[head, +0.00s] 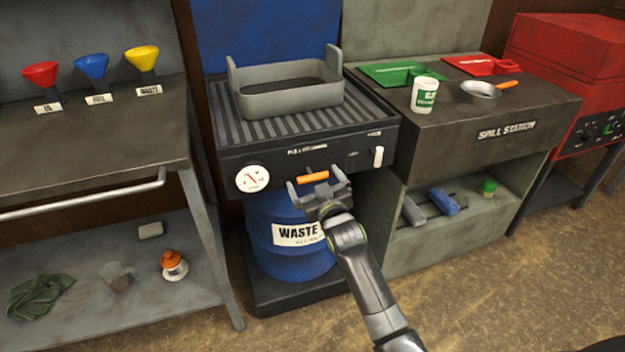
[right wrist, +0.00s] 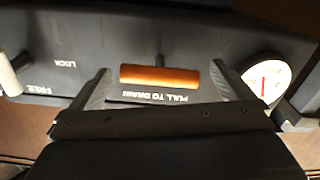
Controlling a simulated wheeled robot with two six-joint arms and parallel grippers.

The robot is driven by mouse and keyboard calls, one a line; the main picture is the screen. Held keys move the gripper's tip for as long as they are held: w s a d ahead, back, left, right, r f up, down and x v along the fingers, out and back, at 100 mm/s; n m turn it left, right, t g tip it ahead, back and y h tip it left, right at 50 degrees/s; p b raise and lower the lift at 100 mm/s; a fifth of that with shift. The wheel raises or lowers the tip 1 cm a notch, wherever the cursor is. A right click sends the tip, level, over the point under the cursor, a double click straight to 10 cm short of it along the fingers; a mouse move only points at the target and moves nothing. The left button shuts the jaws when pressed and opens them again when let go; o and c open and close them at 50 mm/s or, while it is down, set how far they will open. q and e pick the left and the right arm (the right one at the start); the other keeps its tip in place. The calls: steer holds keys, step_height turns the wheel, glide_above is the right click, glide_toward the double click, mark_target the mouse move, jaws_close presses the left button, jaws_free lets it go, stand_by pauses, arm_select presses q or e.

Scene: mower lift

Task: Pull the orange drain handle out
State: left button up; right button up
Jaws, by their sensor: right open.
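The orange drain handle (head: 313,177) is a short horizontal bar on the dark front panel of the drain bench, above the blue waste drum. In the right wrist view the handle (right wrist: 160,76) lies between the two fingers, above the upside-down words "PULL TO DRAIN". My right gripper (head: 320,188) is open in front of the panel, with one finger to each side of the handle. In the right wrist view the fingers (right wrist: 163,86) stand apart from both handle ends, with a gap on each side. My left gripper is not in view.
A white lever (head: 378,156) and a round gauge (head: 252,178) sit on the same panel. The blue drum (head: 288,235) stands below. A grey pan (head: 290,95) rests on the ribbed top. The spill station (head: 490,135) is at the right, a workbench (head: 90,125) at the left.

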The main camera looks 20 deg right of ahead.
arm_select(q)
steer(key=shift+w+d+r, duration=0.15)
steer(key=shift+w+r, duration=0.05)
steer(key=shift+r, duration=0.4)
arm_select(e)
steer(key=shift+w, duration=0.95)
steer(key=shift+c, duration=0.4)
